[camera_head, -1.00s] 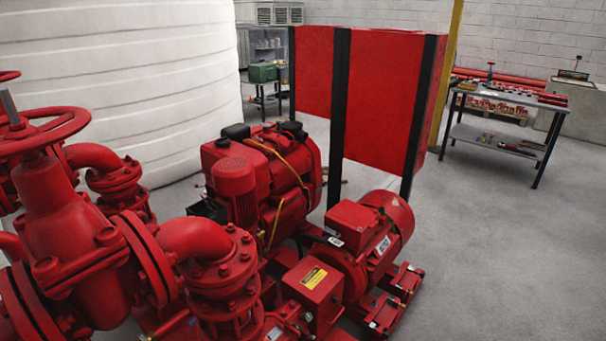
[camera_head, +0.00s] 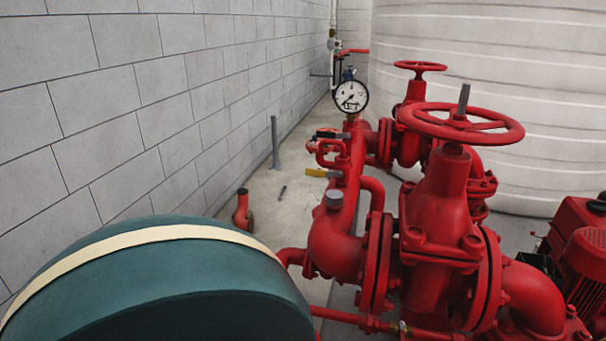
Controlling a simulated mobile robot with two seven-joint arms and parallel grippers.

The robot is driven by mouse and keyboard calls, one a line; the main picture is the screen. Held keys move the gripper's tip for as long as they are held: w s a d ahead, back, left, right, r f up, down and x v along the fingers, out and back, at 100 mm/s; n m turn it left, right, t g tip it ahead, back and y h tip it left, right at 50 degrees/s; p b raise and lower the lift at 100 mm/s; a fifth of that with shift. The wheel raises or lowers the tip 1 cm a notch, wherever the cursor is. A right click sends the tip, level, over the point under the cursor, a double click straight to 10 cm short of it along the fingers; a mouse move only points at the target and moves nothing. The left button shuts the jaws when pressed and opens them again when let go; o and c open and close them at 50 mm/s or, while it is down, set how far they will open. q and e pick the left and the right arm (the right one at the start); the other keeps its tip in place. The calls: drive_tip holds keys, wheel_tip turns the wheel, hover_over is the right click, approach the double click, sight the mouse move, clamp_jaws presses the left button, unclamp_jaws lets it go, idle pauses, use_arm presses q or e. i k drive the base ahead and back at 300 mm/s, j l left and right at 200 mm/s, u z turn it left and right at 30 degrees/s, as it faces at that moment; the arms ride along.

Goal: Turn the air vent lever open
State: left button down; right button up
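Neither of my grippers is in view. A red lever (camera_head: 353,51) shows at the far end, beside a thin vertical white pipe (camera_head: 334,72) near the block wall. A yellow handle (camera_head: 316,173) shows lower down, left of the red pipework. I cannot tell for certain which of these is the air vent lever. A round white pressure gauge (camera_head: 351,96) stands in front of the thin pipe and partly covers what is behind it.
A large red valve with a handwheel (camera_head: 460,123) fills the right. A smaller handwheel (camera_head: 420,66) is behind it. A dark green rounded body (camera_head: 180,285) blocks the lower left.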

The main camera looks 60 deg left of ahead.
sight(309, 172)
drive_tip(key=u, duration=1.55)
